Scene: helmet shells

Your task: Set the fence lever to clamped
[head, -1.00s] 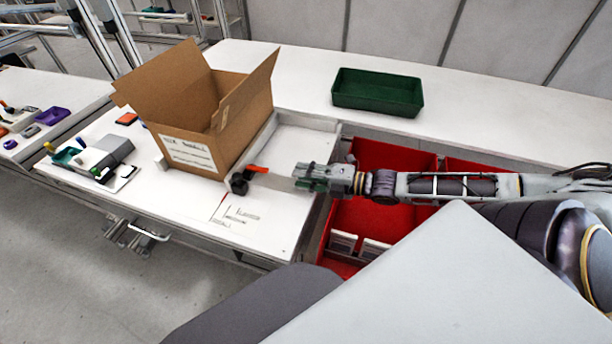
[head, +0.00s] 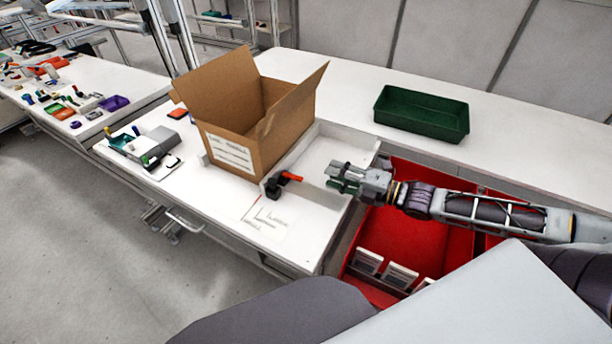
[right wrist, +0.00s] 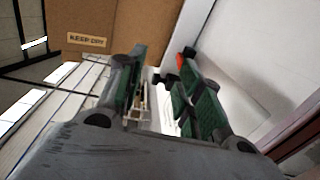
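The fence lever (head: 291,176) is a short orange handle on a black clamp block (head: 273,188). It sits at the front end of the low pale fence beside the cardboard box, with the handle pointing right toward my gripper. Its orange part (right wrist: 186,58) also shows just beyond the fingers in the right wrist view. My right gripper (head: 334,178) is to the right of the lever, apart from it. Its green-padded fingers (right wrist: 160,90) are spread with nothing between them. My left gripper is not in view.
An open cardboard box (head: 240,125) stands just behind the lever. A green tray (head: 420,112) sits on the back bench. Red bins (head: 405,240) lie under my right arm. The white tabletop (head: 270,235) in front of the lever is clear, apart from printed markings.

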